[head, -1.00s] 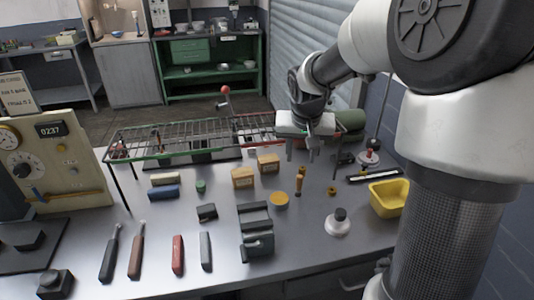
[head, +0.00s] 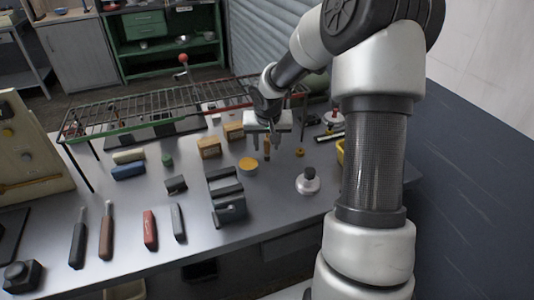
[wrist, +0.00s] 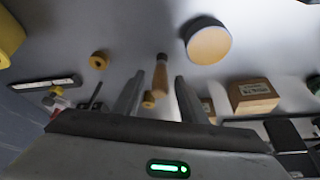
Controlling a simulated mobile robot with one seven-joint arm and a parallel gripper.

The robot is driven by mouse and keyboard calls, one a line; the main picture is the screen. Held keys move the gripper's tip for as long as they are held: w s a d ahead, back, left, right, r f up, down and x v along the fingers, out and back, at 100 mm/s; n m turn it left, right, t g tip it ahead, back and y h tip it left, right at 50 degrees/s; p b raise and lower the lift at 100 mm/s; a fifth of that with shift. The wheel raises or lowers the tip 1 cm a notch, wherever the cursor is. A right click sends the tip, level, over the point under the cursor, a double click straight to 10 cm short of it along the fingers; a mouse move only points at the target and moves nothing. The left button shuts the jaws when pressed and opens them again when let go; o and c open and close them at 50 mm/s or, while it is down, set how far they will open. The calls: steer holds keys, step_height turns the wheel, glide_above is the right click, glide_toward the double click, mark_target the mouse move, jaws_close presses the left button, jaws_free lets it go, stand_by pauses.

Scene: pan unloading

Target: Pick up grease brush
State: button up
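The grease brush appears to be the small upright piece with a wooden handle and dark top (head: 267,150) on the metal table, right of an orange-topped round tin (head: 248,164). The wrist view also shows my gripper (wrist: 159,88) open. Whether the fingers are level with the brush or above it, I cannot tell.
A wire rack (head: 150,110) on legs stands behind and left. Cardboard boxes (head: 208,148), a grey vise-like block (head: 227,197), a black-knobbed round piece (head: 308,181) and a yellow ring (head: 299,153) are nearby. A yellow bin (head: 341,152) is partly hidden by my arm.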

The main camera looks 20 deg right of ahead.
steer(key=x, duration=0.2)
steer(key=shift+w+d+f, duration=0.1)
steer(key=shift+f, duration=0.25)
jaws_close()
steer(key=shift+r, duration=0.1)
